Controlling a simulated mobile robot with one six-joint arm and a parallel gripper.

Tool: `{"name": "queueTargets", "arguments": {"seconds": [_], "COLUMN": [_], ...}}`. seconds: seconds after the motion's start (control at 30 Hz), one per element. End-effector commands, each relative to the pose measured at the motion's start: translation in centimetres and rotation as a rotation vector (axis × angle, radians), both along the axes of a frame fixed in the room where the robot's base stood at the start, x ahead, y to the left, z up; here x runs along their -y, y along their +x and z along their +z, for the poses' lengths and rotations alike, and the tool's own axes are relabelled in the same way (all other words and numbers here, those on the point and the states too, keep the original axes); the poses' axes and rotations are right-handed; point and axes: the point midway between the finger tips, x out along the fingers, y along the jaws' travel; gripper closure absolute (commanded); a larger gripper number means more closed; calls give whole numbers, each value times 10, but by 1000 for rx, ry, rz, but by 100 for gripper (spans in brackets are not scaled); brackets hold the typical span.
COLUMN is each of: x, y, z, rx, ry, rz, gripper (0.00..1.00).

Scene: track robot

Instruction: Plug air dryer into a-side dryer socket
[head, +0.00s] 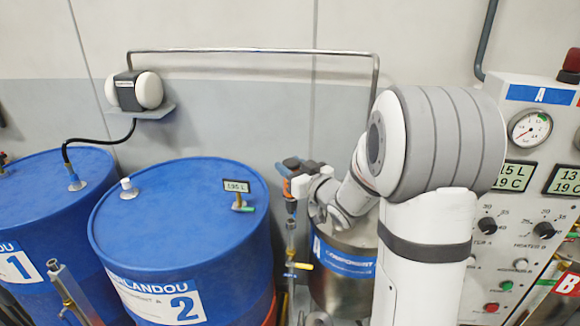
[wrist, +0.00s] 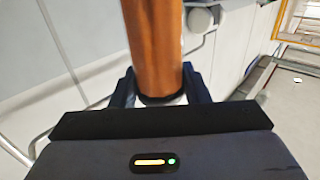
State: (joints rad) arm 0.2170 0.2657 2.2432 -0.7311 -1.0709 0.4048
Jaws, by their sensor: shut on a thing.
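The air dryer (wrist: 153,45) is an orange-brown cylinder with a dark ring at its lower end. In the wrist view it stands between the two dark fingers of my gripper (wrist: 160,92), which is shut on it. In the head view my gripper (head: 301,187) is above the left edge of the steel drum (head: 340,286), beside a small orange part with a blue top (head: 291,163). I cannot tell whether this orange part is the held dryer. My arm covers part of the drum's top. I cannot pick out the a-side dryer socket for certain.
A thin upright pipe with a yellow-handled valve (head: 298,265) stands between blue drum 2 (head: 180,222) and the steel drum. Blue drum 1 (head: 38,215) is at far left. A control panel marked A (head: 515,225) is at right. A bent pipe (head: 245,51) runs along the wall.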

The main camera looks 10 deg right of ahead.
Motion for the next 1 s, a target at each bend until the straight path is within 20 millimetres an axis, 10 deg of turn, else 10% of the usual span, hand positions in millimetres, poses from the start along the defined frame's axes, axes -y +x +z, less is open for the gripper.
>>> {"name": "queueTargets", "arguments": {"seconds": [1.0], "x": [-2], "y": [0], "z": [-21], "rx": [1], "ry": [0], "rz": [4], "gripper": [98]}}
